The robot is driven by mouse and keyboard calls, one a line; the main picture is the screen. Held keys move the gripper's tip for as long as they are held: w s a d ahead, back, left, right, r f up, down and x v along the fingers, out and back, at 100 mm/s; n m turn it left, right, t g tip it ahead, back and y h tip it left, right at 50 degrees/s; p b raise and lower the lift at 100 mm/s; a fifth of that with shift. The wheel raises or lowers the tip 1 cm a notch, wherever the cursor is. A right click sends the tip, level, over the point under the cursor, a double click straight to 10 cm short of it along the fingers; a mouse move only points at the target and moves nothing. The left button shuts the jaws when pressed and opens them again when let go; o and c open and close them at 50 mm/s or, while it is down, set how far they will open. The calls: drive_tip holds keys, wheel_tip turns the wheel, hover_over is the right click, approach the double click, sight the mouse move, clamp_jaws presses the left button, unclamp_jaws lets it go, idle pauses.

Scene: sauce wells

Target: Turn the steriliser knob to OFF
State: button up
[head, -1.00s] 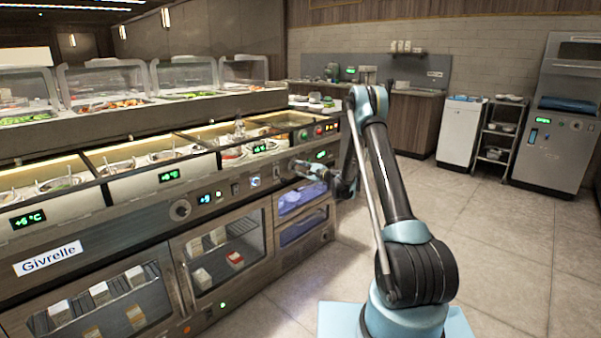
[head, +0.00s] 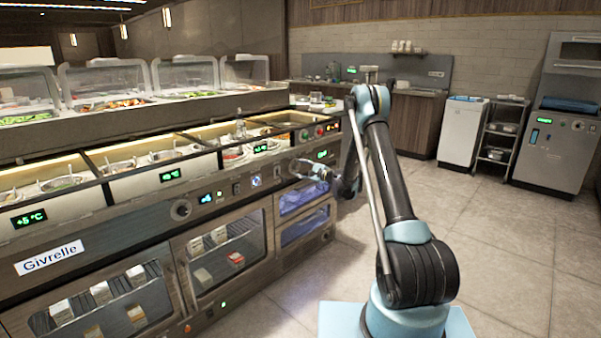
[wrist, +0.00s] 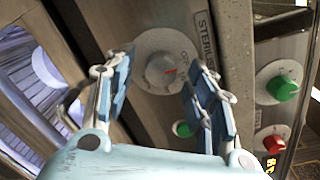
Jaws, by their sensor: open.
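The steriliser knob (wrist: 161,75) is a grey knob on a pale round dial plate (wrist: 150,48). A red mark shows on the right part of its face. The word OFF is printed on the plate above and right of the knob. A label (wrist: 207,38) beginning "STERILIS" stands to its right, partly behind a finger. My gripper (wrist: 160,66) is open, with one finger to each side of the knob in the picture; contact cannot be told. In the head view my gripper (head: 312,170) is at the counter front's far end and the knob cannot be made out.
A green knob (wrist: 284,88) and a red knob (wrist: 273,140) sit right of the steriliser panel. A small green button (wrist: 183,129) lies below the knob, near the right finger. A glazed compartment with blue-violet light (wrist: 38,85) is at left. The floor (head: 490,240) right of my arm is clear.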

drive_tip(key=v, duration=1.1)
drive_tip(key=shift+s+d, duration=0.1)
drive_tip(key=s+d+r+n+g+h, duration=0.2)
drive_tip(key=s+r+n+h, duration=0.15)
drive_tip(key=s+r, duration=0.6)
drive_tip(key=s+d+r+n+g+h, duration=0.2)
drive_tip(key=s+d+r+n+g, duration=0.3)
drive_tip(key=s, duration=0.8)
drive_tip(key=s+d+f+n+h, duration=0.1)
drive_tip(key=s+d, duration=0.4)
drive_tip(key=s, duration=0.7)
drive_tip(key=s+d+f+n+h, duration=0.2)
drive_tip(key=s+d+f+h, duration=0.2)
drive_tip(key=s, duration=0.9)
drive_tip(key=s+d+f+n+g+h, duration=0.1)
drive_tip(key=s+d, duration=0.5)
drive_tip(key=s, duration=0.7)
wheel_tip(320, 180, down, 2)
drive_tip(key=n+h, duration=0.1)
drive_tip(key=h, duration=0.1)
drive_tip(key=shift+s+d+h, duration=0.2)
drive_tip(key=shift+d+h, duration=0.15)
drive_tip(key=shift+f+n, duration=0.1)
drive_tip(key=shift+n, duration=0.15)
